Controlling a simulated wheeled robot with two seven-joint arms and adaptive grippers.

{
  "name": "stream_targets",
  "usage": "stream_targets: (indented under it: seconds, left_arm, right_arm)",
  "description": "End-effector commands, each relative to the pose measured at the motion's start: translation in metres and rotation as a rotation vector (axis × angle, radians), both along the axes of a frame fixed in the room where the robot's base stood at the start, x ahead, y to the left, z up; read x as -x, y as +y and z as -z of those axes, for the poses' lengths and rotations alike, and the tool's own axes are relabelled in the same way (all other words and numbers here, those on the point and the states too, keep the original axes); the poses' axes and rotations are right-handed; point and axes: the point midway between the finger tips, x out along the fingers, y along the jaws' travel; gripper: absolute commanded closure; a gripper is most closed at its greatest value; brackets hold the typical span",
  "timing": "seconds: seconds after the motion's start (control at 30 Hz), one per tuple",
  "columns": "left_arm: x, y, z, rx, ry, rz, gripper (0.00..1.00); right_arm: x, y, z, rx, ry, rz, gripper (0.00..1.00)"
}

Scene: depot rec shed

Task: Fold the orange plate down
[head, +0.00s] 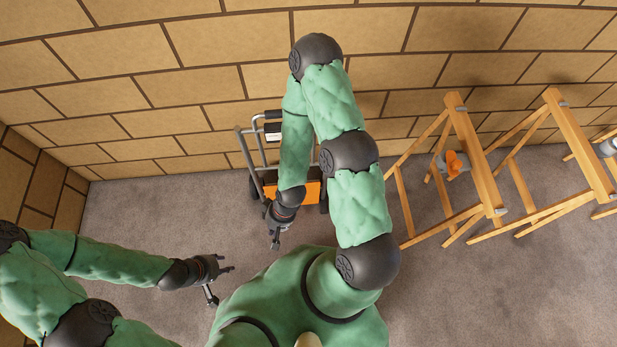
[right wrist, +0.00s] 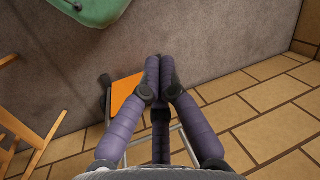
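The orange plate (head: 311,191) is at the foot of a grey-framed hand truck (head: 243,150) by the brick wall. In the head view my right arm hides part of it, and I cannot tell its exact tilt. It also shows in the right wrist view (right wrist: 125,104), partly behind my fingers. My right gripper (head: 276,241) is in front of the hand truck, pointing down. In the right wrist view its fingertips (right wrist: 161,66) are together with nothing seen between them. Whether they touch the plate is unclear. My left gripper (head: 221,284) is open and empty over the floor, lower left of the plate.
Wooden trestles (head: 477,155) stand on the right, with a small orange-and-grey item (head: 453,163) by the nearer one. The brick wall (head: 215,85) closes off the back. The grey carpet (head: 140,215) left of the hand truck is clear.

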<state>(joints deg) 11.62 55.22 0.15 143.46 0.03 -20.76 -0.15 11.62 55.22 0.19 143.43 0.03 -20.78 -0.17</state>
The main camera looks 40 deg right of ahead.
Motion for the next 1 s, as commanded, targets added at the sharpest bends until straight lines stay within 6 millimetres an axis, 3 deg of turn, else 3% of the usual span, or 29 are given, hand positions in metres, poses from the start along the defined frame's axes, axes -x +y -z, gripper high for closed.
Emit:
stream_targets:
  seconds: [0.13,0.27,0.4,0.6,0.8,1.0]
  left_arm:
    - [0.0,0.0,0.003,0.0,-0.001,0.0,0.6]
    - [0.0,0.0,0.009,0.0,-0.001,0.0,0.6]
    - [0.0,0.0,0.018,0.0,-0.001,0.0,0.6]
    - [-0.001,0.0,0.029,0.0,-0.001,0.0,0.6]
    - [-0.001,0.0,0.039,0.0,-0.001,0.0,0.6]
    - [-0.001,0.0,0.043,0.0,-0.001,0.0,0.6]
  right_arm:
    - [-0.015,-0.007,0.014,0.011,-0.03,0.026,1.0]
    - [-0.048,-0.027,0.048,0.045,-0.106,0.086,1.0]
    - [-0.092,-0.068,0.097,0.118,-0.221,0.174,1.0]
    - [-0.131,-0.139,0.162,0.265,-0.369,0.293,1.0]
    - [-0.141,-0.209,0.208,0.434,-0.477,0.386,1.0]
    - [-0.136,-0.25,0.229,0.544,-0.526,0.433,1.0]
